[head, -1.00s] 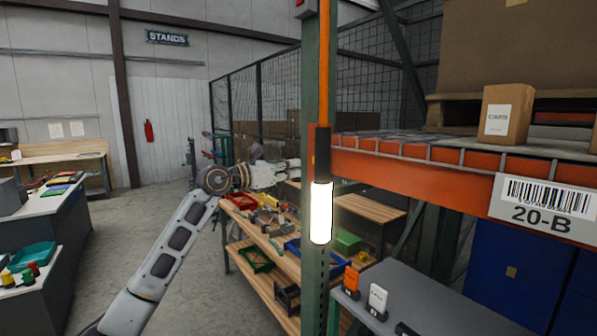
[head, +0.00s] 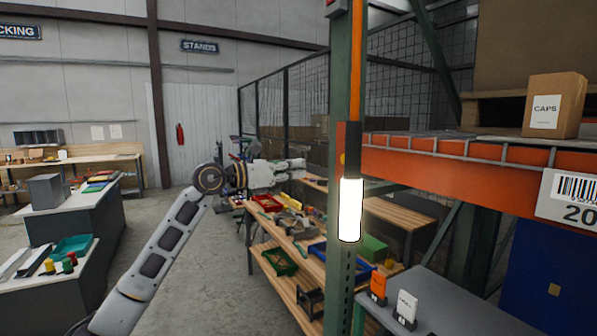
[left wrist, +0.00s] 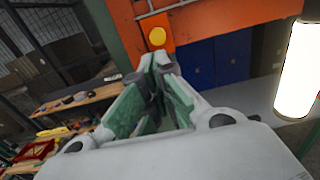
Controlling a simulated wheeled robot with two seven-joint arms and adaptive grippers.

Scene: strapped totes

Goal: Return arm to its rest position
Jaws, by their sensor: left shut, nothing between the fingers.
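My left arm reaches in from the lower left of the head view. Its gripper (head: 297,168) points right, in front of the wooden workbench (head: 400,212) and just left of the green rack post. In the left wrist view the left gripper (left wrist: 158,62) shows its two green-padded fingers closed together at the tips, with nothing between them. The fingertips appear close to the orange part of the rack, though I cannot tell the exact gap. My right gripper is not in view.
The green rack post (head: 341,95) carries a lit white lamp (head: 350,210). An orange beam (head: 450,175) runs right beneath a box marked CAPS (head: 553,105). A grey table (head: 450,310) stands lower right. Open floor (head: 200,270) lies between the benches.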

